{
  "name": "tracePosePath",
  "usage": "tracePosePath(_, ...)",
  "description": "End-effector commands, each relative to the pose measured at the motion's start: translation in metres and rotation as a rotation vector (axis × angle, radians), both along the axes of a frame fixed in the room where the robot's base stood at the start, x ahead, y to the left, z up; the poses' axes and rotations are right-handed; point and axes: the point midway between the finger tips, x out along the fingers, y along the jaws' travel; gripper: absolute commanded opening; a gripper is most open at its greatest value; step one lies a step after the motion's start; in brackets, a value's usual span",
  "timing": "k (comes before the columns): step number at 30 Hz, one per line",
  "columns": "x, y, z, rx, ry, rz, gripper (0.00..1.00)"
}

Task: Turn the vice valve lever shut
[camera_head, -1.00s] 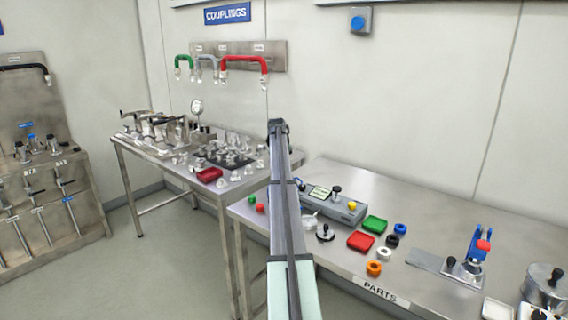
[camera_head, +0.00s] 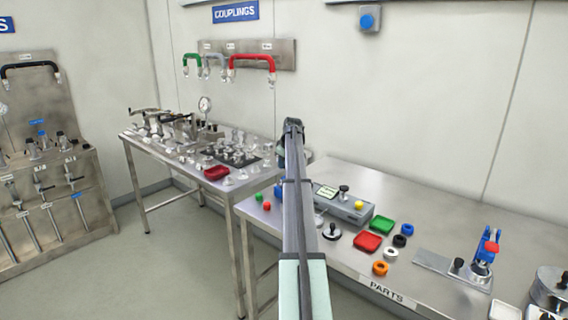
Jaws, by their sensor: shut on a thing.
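A small blue vice (camera_head: 487,245) with a red part near its top stands on a grey base plate (camera_head: 436,262) at the right of the near bench. It is too small to tell the valve lever's position or make out the lever clearly. My arm (camera_head: 299,220) rises from the bottom middle of the picture, left of the vice and well apart from it in the picture. My gripper does not show; the arm hides what is behind it.
The near bench holds a grey box (camera_head: 345,205), a green tray (camera_head: 382,225), a red tray (camera_head: 368,242), coloured rings and a metal pot (camera_head: 551,287). A second bench (camera_head: 242,179) at the left is crowded with fittings. Hoses hang on the wall.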

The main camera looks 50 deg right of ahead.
Motion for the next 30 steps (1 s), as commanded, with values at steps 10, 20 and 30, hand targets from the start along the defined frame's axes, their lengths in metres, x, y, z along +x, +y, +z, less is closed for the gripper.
tracePosePath(10,0.0001,0.0006,0.0007,-0.001,0.0,0.015,0.0)
tracePosePath(20,0.0,0.0008,0.0003,0.0,0.0,0.013,0.33)
tracePosePath(30,-0.0004,0.0007,0.0007,0.0,0.0,0.012,0.41)
